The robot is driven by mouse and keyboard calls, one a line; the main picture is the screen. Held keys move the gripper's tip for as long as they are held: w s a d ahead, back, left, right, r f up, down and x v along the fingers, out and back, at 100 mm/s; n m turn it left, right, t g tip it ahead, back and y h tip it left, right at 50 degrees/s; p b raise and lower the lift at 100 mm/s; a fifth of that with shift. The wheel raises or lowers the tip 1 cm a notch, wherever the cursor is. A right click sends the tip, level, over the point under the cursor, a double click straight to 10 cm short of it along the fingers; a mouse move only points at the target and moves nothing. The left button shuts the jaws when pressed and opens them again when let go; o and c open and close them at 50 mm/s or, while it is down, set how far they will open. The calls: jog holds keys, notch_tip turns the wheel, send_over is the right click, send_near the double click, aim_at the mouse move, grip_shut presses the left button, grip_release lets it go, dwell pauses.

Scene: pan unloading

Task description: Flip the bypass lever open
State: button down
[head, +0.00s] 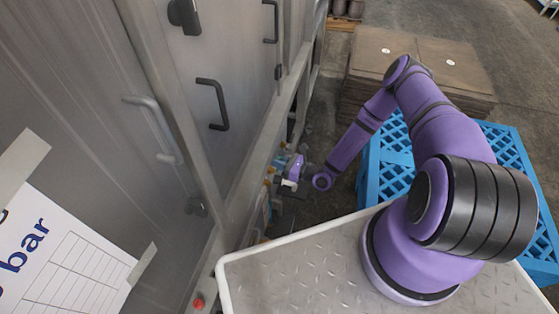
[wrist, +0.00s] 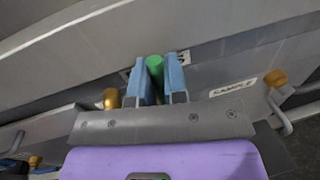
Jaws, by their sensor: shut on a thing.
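A green lever handle (wrist: 155,68) stands between the two blue fingers of my gripper (wrist: 157,76) in the wrist view. My gripper is shut on this handle, with a finger on each side. The green handle seems to be the bypass lever, but the label behind the fingers is mostly hidden, so I cannot read it. How far the lever is turned cannot be told, as its lower part is hidden by my gripper. In the head view my gripper (head: 291,170) is small, low beside the grey cabinet, and the lever cannot be made out there.
Brass-coloured fittings stand left (wrist: 111,98) and right (wrist: 276,78) of my gripper; the right one is by a "SAMPLE" label (wrist: 234,87). A grey cabinet (head: 225,170) with handles rises at the left. A blue crate (head: 388,172) and stacked brown sheets (head: 440,60) stand at the right.

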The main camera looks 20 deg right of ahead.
jog(key=shift+s+n, duration=0.2)
jog(key=shift+n, duration=0.2)
jog(key=c, duration=1.2)
grip_release()
jog(key=shift+a, duration=0.1)
jog(key=shift+o, duration=0.2)
jog(key=shift+s, duration=0.1)
jog(key=v, duration=1)
jog(key=shift+s+d, duration=0.15)
jog(key=shift+d, duration=0.2)
jog(key=shift+f, duration=0.15)
